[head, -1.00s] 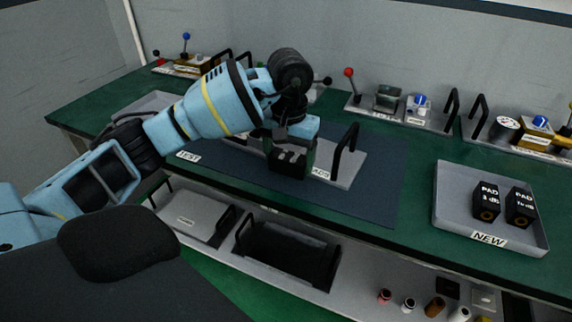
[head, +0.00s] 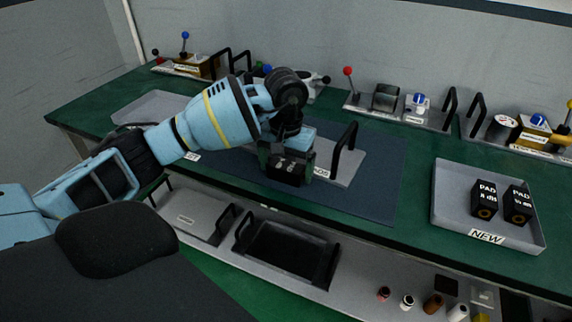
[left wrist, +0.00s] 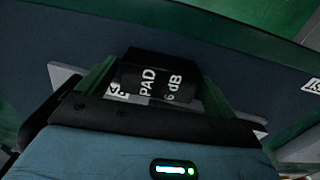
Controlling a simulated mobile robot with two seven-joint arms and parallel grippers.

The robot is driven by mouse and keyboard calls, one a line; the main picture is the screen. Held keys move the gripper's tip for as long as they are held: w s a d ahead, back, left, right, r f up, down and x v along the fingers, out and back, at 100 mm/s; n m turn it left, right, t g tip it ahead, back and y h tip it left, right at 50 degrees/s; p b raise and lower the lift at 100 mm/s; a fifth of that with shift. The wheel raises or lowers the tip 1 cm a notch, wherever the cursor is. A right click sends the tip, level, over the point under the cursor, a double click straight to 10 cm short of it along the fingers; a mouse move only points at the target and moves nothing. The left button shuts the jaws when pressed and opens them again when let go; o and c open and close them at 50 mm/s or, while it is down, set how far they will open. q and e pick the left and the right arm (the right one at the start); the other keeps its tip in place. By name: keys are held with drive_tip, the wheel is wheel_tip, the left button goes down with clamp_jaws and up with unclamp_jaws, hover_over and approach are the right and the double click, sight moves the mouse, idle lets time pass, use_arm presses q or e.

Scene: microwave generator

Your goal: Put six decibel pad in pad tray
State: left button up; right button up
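The six decibel pad is a black block lettered "PAD 6 dB" (left wrist: 160,78). In the left wrist view it sits between the two green fingers of my left gripper (left wrist: 158,92), which look closed against its sides. In the head view my left gripper (head: 288,166) is over the dark mat, at the left part of the grey pad tray (head: 347,172), whose label is partly hidden. I cannot tell whether the pad touches the tray. The tray's black handle (head: 347,145) stands right of the gripper. My right gripper is not in view.
A grey "NEW" tray (head: 450,215) at right holds two black pads (head: 485,199). Another grey tray (head: 152,106) lies at left, partly behind my arm. Handled units with knobs (head: 415,112) line the wall. The mat's right part (head: 380,190) is clear.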

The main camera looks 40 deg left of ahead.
sight(286, 165)
use_arm(q)
drive_tip(key=shift+o, duration=0.5)
drive_tip(key=shift+r, duration=0.1)
drive_tip(key=shift+r, duration=0.25)
wheel_tip(286, 165, up, 12)
drive_tip(key=shift+f+p, duration=0.15)
drive_tip(key=shift+p, duration=0.15)
